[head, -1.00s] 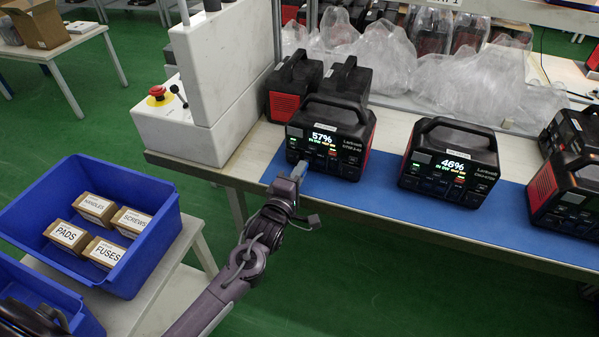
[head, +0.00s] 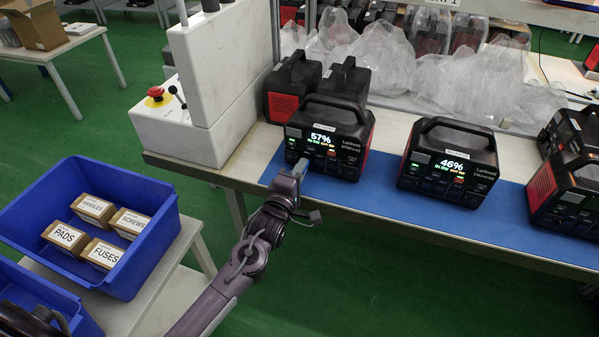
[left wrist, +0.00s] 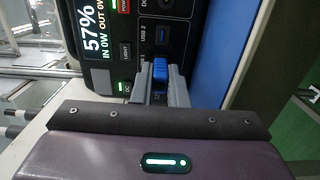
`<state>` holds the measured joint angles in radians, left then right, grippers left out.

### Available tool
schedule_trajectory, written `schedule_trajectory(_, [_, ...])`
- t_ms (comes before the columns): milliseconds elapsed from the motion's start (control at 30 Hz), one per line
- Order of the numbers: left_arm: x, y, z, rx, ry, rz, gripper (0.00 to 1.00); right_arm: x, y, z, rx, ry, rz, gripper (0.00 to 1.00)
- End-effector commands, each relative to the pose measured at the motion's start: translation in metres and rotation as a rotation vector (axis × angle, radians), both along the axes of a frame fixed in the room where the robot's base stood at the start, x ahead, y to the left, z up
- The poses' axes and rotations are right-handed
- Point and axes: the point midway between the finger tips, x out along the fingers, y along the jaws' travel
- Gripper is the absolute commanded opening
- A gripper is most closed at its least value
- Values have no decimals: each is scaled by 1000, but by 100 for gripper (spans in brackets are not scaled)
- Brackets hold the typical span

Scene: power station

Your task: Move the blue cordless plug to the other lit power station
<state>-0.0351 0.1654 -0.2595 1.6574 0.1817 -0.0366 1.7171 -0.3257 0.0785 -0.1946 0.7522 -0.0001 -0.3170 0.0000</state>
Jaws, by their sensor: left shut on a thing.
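One lit power station (head: 328,138) reads 57% and stands on the blue mat at the left. My left gripper (head: 295,172) is at the lower front of the 57% station. In the left wrist view, the left gripper (left wrist: 160,88) is shut on the blue plug (left wrist: 160,70), which sits at the USB ports of the 57% panel (left wrist: 125,45). I cannot tell whether the plug is fully in a port. My right gripper is not clearly in view.
More power stations (head: 568,190) stand at the right end of the blue mat (head: 380,205). Unlit ones (head: 292,85) stand behind the 57% station. A white machine with a red button (head: 155,92) is at the left. Blue bins (head: 150,245) with boxes stand lower left.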

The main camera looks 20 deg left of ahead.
Motion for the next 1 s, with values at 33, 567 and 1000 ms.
schedule_trajectory(33, [0, 0, 0, 0, 0, 0, 0, 2, 0, 0, 0, -3, 0, 44])
schedule_trajectory(567, [2, 0, 0, 0, 0, 0, 0, 11, -4, 1, -5, -13, 1, 44])
schedule_trajectory(1000, [4, 0, 0, 0, 0, 0, 39, -1, -8, -1, -10, 1, 2, 44])
